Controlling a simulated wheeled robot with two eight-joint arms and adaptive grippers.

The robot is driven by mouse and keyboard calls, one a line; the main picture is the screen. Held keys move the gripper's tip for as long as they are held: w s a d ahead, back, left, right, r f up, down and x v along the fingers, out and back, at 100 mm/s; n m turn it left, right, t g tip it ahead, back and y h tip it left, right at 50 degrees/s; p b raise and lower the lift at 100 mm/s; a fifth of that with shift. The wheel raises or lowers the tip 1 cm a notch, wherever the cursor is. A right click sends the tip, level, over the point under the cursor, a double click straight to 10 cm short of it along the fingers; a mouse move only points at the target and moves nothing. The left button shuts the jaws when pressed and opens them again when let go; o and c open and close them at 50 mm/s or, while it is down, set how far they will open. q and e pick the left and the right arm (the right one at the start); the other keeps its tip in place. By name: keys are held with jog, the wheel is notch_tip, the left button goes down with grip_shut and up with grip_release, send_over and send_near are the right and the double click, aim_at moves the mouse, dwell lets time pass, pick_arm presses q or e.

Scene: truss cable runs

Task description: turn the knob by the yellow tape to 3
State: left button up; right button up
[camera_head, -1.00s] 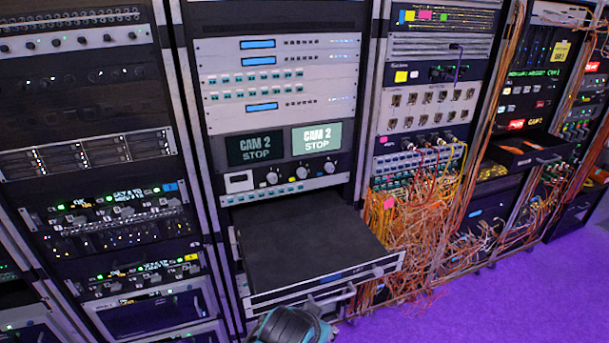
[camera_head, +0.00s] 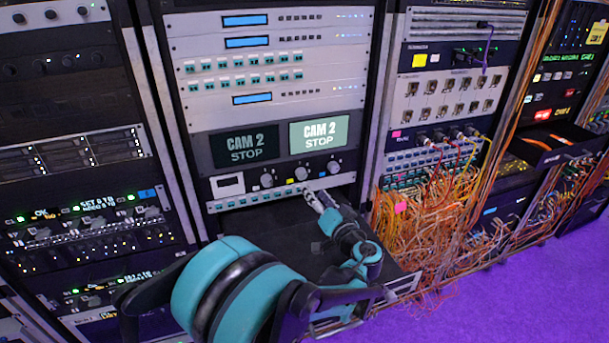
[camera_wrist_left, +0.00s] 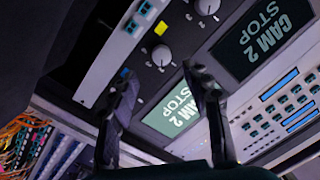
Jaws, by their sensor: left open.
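The knob by the yellow tape (camera_head: 301,173) is the middle one of three on the panel under the two CAM 2 STOP screens. The yellow tape (camera_head: 290,181) sits just below and left of it. In the left wrist view the knob (camera_wrist_left: 162,55) shows with a pale pointer line, beside the yellow tape (camera_wrist_left: 161,26). My left gripper (camera_head: 317,199) is just below the knob in the head view, open and empty. In the left wrist view its spread fingers (camera_wrist_left: 157,72) frame the knob, apparently short of it. The number at the pointer is too small to read. My right gripper is out of view.
Two other knobs flank it, left (camera_head: 266,180) and right (camera_head: 333,167). A row of small teal connectors (camera_head: 268,200) runs just below. A pulled-out dark drawer (camera_head: 300,240) lies under my left arm. Orange cables (camera_head: 430,215) hang at the right.

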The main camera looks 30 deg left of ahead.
aim_at(304, 175)
pick_arm(q)
jog(key=x, duration=0.3)
jog(key=b+x, duration=0.1)
jog(key=x, duration=0.3)
jog(key=shift+w+a+r, duration=0.2)
jog(key=shift+w, duration=0.05)
jog(key=shift+c, duration=0.3)
grip_shut()
